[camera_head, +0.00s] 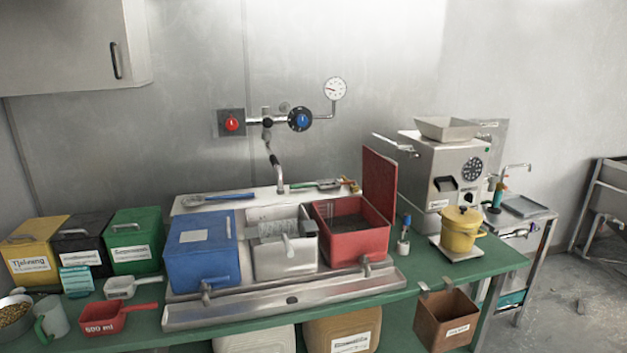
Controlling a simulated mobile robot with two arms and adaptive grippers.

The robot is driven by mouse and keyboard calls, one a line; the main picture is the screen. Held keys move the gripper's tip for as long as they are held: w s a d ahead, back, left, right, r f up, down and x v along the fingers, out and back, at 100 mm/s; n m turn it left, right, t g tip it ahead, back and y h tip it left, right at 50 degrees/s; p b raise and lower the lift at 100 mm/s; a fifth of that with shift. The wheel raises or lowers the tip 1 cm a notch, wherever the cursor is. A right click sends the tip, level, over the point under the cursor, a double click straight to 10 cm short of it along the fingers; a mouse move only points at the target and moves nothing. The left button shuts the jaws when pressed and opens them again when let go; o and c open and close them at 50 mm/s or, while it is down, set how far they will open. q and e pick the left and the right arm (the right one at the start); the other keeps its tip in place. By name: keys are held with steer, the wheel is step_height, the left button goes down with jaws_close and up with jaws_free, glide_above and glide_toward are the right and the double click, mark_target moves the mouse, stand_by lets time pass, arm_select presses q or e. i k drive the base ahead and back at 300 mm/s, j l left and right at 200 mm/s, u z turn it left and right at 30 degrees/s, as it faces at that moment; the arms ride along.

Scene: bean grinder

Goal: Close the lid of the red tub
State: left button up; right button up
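The red tub (358,246) stands at the right end of the steel sink unit on the green table. It is open at the top, with dark contents inside. Its red lid (379,187) stands upright along the tub's right side. Neither of my grippers shows in the head view.
A faucet (278,175) rises behind.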

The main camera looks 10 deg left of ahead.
mark_target(379, 172)
steer(key=i+l+u, duration=0.2)
steer(key=l+u, duration=0.2)
steer(key=l, duration=0.15)
steer(key=i+l+u, duration=0.1)
steer(key=l+u, duration=0.75)
steer(key=l, duration=1.4)
steer(key=k+l+u, duration=0.15)
steer(key=l, duration=1)
